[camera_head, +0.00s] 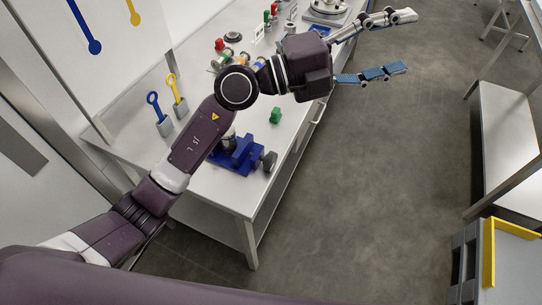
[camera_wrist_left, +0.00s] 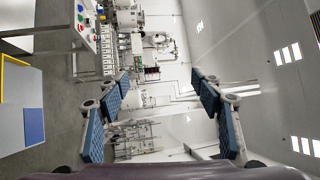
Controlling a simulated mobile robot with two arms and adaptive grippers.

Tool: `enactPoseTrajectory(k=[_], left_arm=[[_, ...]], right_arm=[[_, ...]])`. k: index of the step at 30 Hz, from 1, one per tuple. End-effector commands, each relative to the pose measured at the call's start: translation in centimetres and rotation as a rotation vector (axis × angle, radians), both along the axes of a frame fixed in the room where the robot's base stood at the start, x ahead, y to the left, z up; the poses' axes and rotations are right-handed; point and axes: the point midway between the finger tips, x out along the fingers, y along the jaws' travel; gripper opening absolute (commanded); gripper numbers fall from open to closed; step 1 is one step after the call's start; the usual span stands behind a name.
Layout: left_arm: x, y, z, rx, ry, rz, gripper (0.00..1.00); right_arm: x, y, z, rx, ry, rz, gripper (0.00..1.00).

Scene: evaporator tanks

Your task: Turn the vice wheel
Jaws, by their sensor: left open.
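The blue vice (camera_head: 236,155) stands on the near end of the workbench in the head view, below my left forearm, which hides part of its upper side. The dark vice wheel (camera_head: 269,161) sits on its right side, by the bench's front edge. My left gripper (camera_head: 405,42) is open and empty, out past the bench edge above the floor, well up and to the right of the wheel and apart from it. In the left wrist view my left gripper (camera_wrist_left: 163,85) shows spread fingers with blue pads and nothing between them. My right gripper is not in view.
A grey bin with a yellow edge (camera_head: 488,255) stands at lower right.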

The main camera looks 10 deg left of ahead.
Motion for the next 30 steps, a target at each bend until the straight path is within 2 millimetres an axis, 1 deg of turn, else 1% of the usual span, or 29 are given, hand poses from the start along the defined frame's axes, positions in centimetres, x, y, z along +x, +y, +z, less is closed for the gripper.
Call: enactPoseTrajectory(k=[1, 2, 3, 5, 6, 7, 8, 9, 11, 12, 14, 15, 17, 18, 20, 21, 22, 23, 24, 26, 27, 29, 30], left_arm=[[1.1, 0.8, 2.5, -0.088, -0.033, 0.042, 0.60], [1.9, 1.4, 3.9, -0.142, -0.054, 0.074, 0.60], [3.1, 2.5, 5.6, -0.208, -0.078, 0.125, 0.60], [5.0, 4.4, 7.7, -0.300, -0.102, 0.213, 0.60], [6.4, 5.8, 8.8, -0.354, -0.111, 0.279, 0.60], [7.5, 6.9, 9.5, -0.389, -0.114, 0.333, 0.60], [8.6, 8.1, 10.0, -0.420, -0.114, 0.389, 0.60], [10.2, 9.8, 10.4, -0.456, -0.107, 0.469, 0.60], [12.5, 12.4, 10.4, -0.494, -0.087, 0.592, 0.60], [14.0, 14.1, 10.0, -0.507, -0.065, 0.678, 0.60], [16.3, 16.6, 8.9, -0.511, -0.021, 0.806, 0.60], [17.7, 18.2, 7.8, -0.502, 0.016, 0.890, 0.60], [19.5, 20.4, 5.6, -0.469, 0.081, 1.012, 0.60], [20.6, 21.7, 3.9, -0.435, 0.131, 1.088, 0.60], [21.9, 23.5, 0.8, -0.365, 0.214, 1.193, 0.60], [22.5, 24.4, -1.4, -0.307, 0.275, 1.255, 0.60], [22.8, 25.1, -3.2, -0.256, 0.323, 1.296, 0.60], [23.0, 25.5, -5.1, -0.203, 0.372, 1.331, 0.60], [23.0, 26.0, -7.6, -0.123, 0.440, 1.370, 0.60], [22.6, 26.5, -11.5, 0.009, 0.545, 1.410, 0.60], [22.1, 26.6, -14.1, 0.106, 0.615, 1.421, 0.60], [20.7, 26.3, -17.9, 0.261, 0.719, 1.413, 0.60], [19.6, 26.0, -20.3, 0.368, 0.787, 1.393, 0.60]], right_arm=[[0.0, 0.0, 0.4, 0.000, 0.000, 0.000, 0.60], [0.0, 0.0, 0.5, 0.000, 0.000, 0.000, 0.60], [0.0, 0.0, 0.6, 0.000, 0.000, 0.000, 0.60], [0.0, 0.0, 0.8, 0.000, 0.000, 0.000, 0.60], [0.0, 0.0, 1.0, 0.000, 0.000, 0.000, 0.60], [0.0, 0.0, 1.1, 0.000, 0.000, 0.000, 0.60], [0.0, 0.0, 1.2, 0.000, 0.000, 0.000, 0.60], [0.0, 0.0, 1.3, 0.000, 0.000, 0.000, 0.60], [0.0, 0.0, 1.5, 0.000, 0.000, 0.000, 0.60], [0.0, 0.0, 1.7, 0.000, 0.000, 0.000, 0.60], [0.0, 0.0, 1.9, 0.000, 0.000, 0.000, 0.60], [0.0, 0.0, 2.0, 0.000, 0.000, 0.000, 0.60], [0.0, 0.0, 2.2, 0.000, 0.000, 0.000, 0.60], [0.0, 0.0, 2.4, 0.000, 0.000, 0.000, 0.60], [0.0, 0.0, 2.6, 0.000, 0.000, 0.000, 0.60], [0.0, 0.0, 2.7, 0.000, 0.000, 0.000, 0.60], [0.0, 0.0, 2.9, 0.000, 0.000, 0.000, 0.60], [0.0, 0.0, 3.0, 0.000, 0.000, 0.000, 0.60], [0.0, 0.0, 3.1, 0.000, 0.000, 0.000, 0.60], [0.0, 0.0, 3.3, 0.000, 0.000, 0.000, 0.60], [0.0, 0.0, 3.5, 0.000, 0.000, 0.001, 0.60], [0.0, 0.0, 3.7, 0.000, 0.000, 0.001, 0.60], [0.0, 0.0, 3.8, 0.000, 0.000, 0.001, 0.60]])
